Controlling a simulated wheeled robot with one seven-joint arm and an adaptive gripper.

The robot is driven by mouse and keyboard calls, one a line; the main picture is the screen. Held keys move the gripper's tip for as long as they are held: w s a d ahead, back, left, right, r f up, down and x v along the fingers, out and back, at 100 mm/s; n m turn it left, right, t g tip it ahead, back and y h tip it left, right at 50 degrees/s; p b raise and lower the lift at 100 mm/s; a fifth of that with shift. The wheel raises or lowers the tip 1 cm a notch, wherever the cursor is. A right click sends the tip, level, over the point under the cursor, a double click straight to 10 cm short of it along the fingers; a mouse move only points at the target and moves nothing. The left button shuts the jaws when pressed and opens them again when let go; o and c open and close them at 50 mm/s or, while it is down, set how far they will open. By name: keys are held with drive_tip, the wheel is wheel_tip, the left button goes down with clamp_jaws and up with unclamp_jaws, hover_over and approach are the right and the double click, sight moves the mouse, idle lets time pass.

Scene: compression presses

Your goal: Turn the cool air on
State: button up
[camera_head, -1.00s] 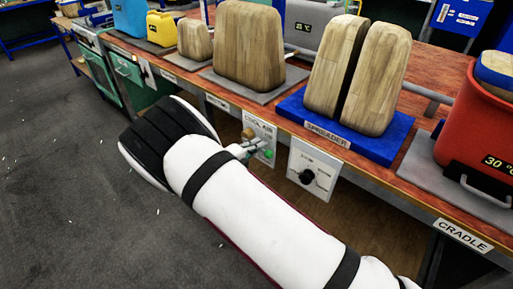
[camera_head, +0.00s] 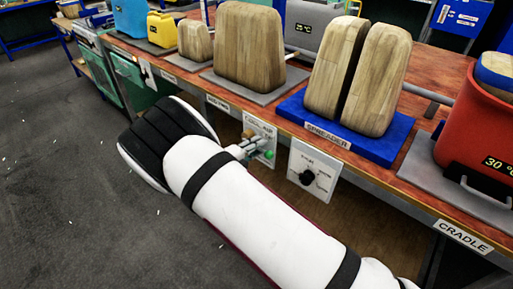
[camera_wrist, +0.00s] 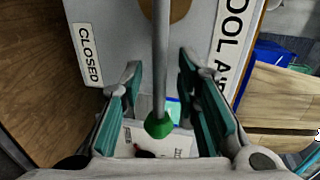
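The white cool air panel (camera_head: 264,130) hangs on the front of the workbench, its label partly hidden by my gripper. It carries a lever with a green ball knob (camera_head: 268,154). In the wrist view the panel (camera_wrist: 200,35) shows part of "COOL AIR" and a "CLOSED" label (camera_wrist: 89,55). The grey lever rod (camera_wrist: 161,60) runs down between my fingers to the green knob (camera_wrist: 159,124). My gripper (camera_head: 246,149) is at the panel. In the wrist view my gripper (camera_wrist: 161,78) is open, one finger on each side of the rod, with gaps visible.
A white dial panel (camera_head: 313,170) with a black knob is just right. A brown knob (camera_head: 248,133) sits at the cool air panel's left. Above are the bench top, the wooden blocks on the blue spreader base (camera_head: 345,139) and a red container (camera_head: 470,130).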

drive_tip(key=v, duration=1.1)
drive_tip(key=shift+s+a, duration=0.25)
drive_tip(key=shift+s, duration=0.05)
drive_tip(key=shift+r, duration=0.1)
